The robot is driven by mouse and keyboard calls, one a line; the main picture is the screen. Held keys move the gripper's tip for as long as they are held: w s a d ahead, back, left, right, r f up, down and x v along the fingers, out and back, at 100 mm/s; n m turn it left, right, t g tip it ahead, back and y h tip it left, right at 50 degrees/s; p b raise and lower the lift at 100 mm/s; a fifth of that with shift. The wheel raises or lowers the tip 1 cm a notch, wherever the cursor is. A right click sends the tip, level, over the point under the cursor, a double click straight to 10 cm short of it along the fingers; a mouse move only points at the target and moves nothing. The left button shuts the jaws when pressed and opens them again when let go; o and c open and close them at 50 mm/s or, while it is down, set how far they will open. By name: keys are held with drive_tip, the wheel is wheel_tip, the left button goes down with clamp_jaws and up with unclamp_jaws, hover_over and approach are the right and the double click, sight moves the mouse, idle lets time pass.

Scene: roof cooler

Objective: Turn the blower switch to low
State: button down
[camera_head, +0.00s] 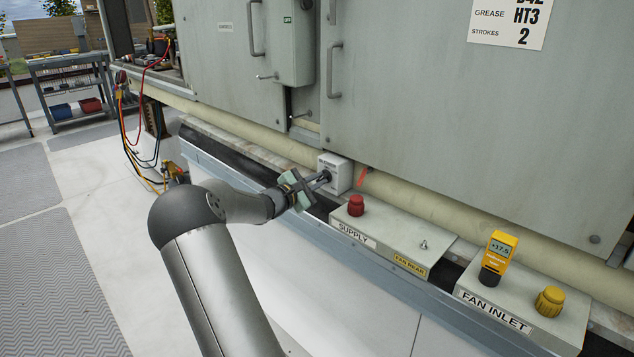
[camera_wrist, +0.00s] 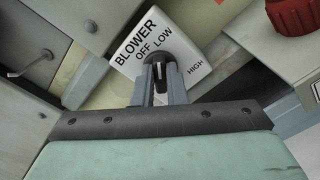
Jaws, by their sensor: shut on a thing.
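The blower switch is a small white box (camera_head: 341,168) on the pale pipe below the cabinet doors. In the wrist view its face (camera_wrist: 193,37) reads BLOWER, OFF, LOW and HIGH. Its dark round knob (camera_wrist: 181,50) sits below the words OFF and LOW. My gripper (camera_head: 322,178) reaches the box from the left in the head view. In the wrist view the two grey fingers of my gripper (camera_wrist: 160,78) are shut on the knob's dark grip, one on each side. The fingers partly hide the knob, and I cannot tell which mark it points to.
A red knob (camera_head: 356,206) stands on the SUPPLY box (camera_head: 385,240), close right of the switch. Farther right are a yellow meter (camera_head: 501,250) and a yellow knob (camera_head: 549,300) on the FAN INLET box (camera_head: 520,309). Cabinet doors (camera_head: 450,120) rise behind. Open floor (camera_head: 90,170) lies left.

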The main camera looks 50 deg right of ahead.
drive_tip(key=c, duration=1.5)
unclamp_jaws()
drive_tip(key=shift+o, duration=0.2)
drive_tip(key=shift+a, duration=0.1)
drive_tip(key=w+a+p, duration=0.2)
drive_tip(key=a, duration=1.5)
drive_tip(key=shift+p, duration=0.4)
drive_tip(key=shift+s+a, duration=0.1)
